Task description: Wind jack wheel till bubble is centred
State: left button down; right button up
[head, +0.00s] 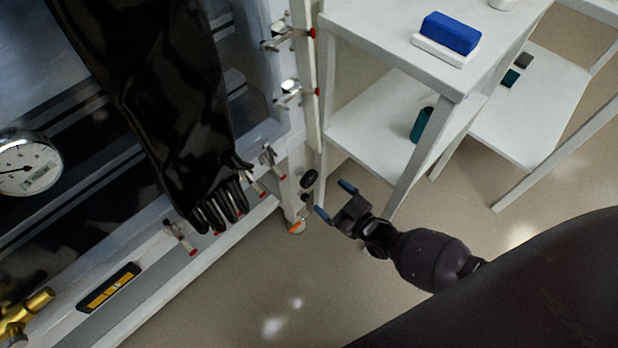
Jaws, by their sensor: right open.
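The jack wheel (309,179) is a small dark wheel at the glovebox's right corner leg. A spirit level (108,287), black with yellow windows, lies on the glovebox's front ledge at lower left. Its bubble is too small to make out. My right gripper (334,200) comes in from the right with blue-tipped fingers. It is open and empty, just right of and slightly below the wheel, apparently apart from it. My left gripper is out of view.
A long black glove (175,110) hangs from the glovebox front. Toggle clamps with red tips, such as this one (290,92), stick out along its edge. A white shelf table (375,45) with a blue block (450,33) stands close behind my right gripper. The floor (290,285) below is clear.

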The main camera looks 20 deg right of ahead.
aim_at(311, 180)
jog(key=x, duration=0.3)
jog(key=b+x, duration=0.1)
jog(key=x, duration=0.3)
jog(key=shift+w+a+f, duration=0.15)
jog(key=shift+w+f, duration=0.1)
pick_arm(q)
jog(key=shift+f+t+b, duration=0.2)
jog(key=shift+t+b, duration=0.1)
pick_arm(e)
jog(key=shift+w+a+r, duration=0.15)
jog(key=shift+w, duration=0.3)
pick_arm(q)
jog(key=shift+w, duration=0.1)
pick_arm(e)
jog(key=c, duration=0.9)
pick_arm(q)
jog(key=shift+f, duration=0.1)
pick_arm(e)
jog(key=shift+m, duration=0.4)
